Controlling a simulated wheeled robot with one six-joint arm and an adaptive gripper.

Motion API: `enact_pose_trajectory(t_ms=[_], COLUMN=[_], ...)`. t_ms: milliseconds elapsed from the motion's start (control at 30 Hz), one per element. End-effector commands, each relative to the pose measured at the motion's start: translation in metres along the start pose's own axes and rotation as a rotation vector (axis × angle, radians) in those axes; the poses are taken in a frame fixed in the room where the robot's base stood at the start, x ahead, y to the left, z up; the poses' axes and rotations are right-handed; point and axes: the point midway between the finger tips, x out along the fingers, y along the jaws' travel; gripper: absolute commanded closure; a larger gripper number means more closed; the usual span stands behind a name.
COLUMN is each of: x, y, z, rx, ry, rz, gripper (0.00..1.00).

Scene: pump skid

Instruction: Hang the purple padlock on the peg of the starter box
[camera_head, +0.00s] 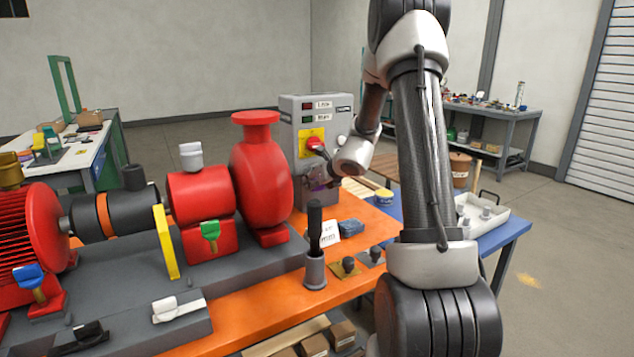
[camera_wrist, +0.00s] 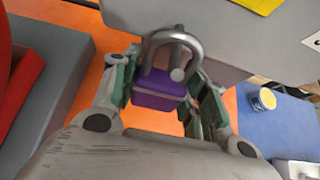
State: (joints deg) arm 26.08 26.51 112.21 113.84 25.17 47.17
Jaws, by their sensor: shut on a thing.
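The purple padlock (camera_wrist: 160,92) is held between the fingers of my gripper (camera_wrist: 165,100), body low and grey shackle up. In the head view, my gripper (camera_head: 318,183) is at the lower front of the grey starter box (camera_head: 342,105), partly behind my wrist, with a little purple showing. The starter box has a red switch handle on a yellow plate (camera_head: 305,143). In the wrist view, the shackle (camera_wrist: 178,38) stands close to the box face (camera_wrist: 235,40). A small grey stub shows at its top, and I cannot tell whether this is the peg or whether they touch.
The red pump (camera_head: 262,175) and grey skid base (camera_head: 245,262) stand left of the box. A black-handled tool in a cup (camera_head: 315,270) and a white card (camera_head: 328,236) are in front. A yellow-lidded tub (camera_head: 384,196) is on the right.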

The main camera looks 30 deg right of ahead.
Motion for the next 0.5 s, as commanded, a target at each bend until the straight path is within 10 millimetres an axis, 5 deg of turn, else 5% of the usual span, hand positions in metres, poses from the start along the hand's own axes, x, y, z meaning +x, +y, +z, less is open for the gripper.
enact_pose_trajectory(t_ms=[400,433,500], x=[-0.0002,-0.0002,-0.0002], y=[0.0,0.0,0.0], z=[0.0003,0.0003,0.0003], rx=[0.0,0.0,0.0], ry=[-0.001,-0.001,-0.001], rz=[0.0,0.0,0.0], gripper=[0.84,0.51,0.38])
